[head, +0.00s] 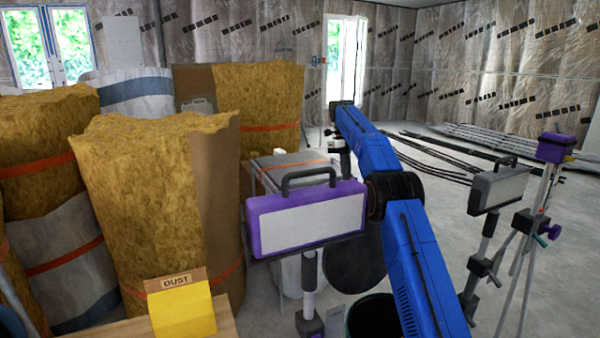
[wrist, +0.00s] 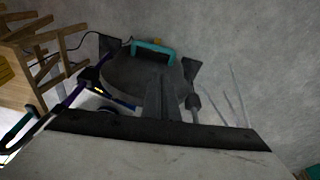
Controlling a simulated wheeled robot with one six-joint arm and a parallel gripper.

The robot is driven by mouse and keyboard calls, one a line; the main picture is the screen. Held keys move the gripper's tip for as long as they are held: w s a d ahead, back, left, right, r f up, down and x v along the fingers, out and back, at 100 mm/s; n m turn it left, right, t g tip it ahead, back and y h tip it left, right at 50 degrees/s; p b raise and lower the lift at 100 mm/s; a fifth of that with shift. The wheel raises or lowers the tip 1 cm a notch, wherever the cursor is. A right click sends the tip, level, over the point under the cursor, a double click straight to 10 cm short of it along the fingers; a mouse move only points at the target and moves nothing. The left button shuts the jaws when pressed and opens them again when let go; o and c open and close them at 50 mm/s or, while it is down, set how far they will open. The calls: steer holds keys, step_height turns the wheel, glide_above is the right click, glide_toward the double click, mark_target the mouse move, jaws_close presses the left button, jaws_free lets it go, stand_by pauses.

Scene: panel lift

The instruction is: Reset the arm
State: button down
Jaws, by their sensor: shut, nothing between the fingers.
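My blue arm rises from the lower right of the head view, bends at a dark elbow and reaches away to the upper left. At its far end my gripper (head: 345,168) is a small dark shape pointing down, shut and empty, in front of the pale floor near the doorway. The purple work lamp in front hides part of the space below it. In the wrist view a large pale panel with a dark edge (wrist: 160,134) fills the bottom, close to the camera.
A purple work lamp (head: 305,219) stands left of my arm, and a grey lamp (head: 498,190) and a tripod (head: 535,215) stand right. Insulation rolls (head: 150,190) crowd the left. Long bars (head: 490,146) lie on the floor behind. A yellow dust box (head: 182,308) is in front.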

steer(key=s+r+n+t, duration=0.1)
steer(key=s+r+n, duration=0.4)
steer(key=s+r, duration=0.25)
steer(key=s+d+r+n+t, duration=0.15)
steer(key=s+n, duration=0.25)
steer(key=s, duration=0.4)
steer(key=s+r+n, duration=0.3)
steer(key=s, duration=0.5)
steer(key=s+d+r+n+t, duration=0.15)
steer(key=s+n, duration=0.25)
steer(key=s, duration=0.4)
steer(key=s+f+n+t, duration=0.1)
steer(key=s+f+n, duration=0.25)
steer(key=s, duration=0.65)
steer(key=s+f+n+t, duration=0.15)
steer(key=s+n, duration=0.25)
steer(key=s, duration=0.6)
steer(key=s+f+n+y, duration=0.1)
steer(key=s+f+n, duration=0.6)
steer(key=s+f, duration=0.7)
steer(key=shift+s+d+t, duration=0.3)
steer(key=shift+s+t, duration=0.05)
steer(key=shift+s, duration=0.2)
